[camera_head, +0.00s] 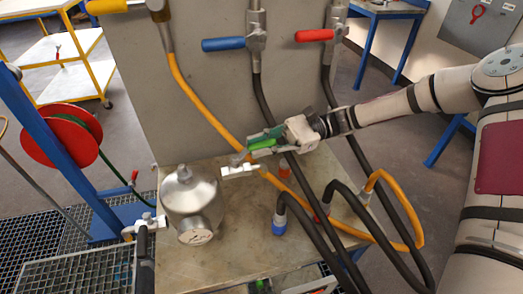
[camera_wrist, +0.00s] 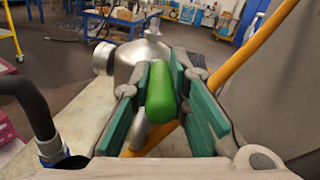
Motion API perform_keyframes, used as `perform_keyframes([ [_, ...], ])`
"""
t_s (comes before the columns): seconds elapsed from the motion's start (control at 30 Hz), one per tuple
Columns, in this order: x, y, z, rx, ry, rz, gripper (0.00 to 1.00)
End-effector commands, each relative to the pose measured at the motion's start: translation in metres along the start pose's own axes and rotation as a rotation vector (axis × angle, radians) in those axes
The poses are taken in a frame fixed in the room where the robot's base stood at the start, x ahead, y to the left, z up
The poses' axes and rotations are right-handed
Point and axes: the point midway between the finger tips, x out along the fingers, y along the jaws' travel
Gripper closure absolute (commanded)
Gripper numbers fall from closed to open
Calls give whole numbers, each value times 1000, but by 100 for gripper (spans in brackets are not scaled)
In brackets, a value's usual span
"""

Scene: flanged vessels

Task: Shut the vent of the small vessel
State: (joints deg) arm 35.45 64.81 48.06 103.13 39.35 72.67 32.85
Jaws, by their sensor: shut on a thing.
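The small vessel (camera_head: 190,205) is a silver, rounded metal body standing on the worn bench top (camera_head: 255,225). It also shows ahead in the wrist view (camera_wrist: 130,65). A green vent handle (camera_wrist: 161,95) points toward the wrist camera, between the teal pads of my gripper (camera_wrist: 166,85). In the head view, my gripper (camera_head: 262,139) reaches in from the right, above and right of the vessel, and is shut on the green handle (camera_head: 263,144). A pale metal fitting (camera_head: 240,170) shows just below the fingers. The handle's joint to the vessel is mostly hidden.
An orange hose (camera_head: 200,105) and several black hoses hang close around my gripper. Blue (camera_head: 222,44) and red (camera_head: 314,35) valve handles sit on the grey panel (camera_head: 180,70) behind. A blue-collared hose end (camera_head: 279,226) stands on the bench right of the vessel.

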Motion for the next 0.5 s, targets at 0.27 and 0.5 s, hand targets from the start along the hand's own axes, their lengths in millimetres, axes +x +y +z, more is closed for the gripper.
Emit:
perform_keyframes([
  [0.27,1,-14,-7,-4,-36,187,100],
  [0.5,3,-21,-7,-2,-61,306,100],
])
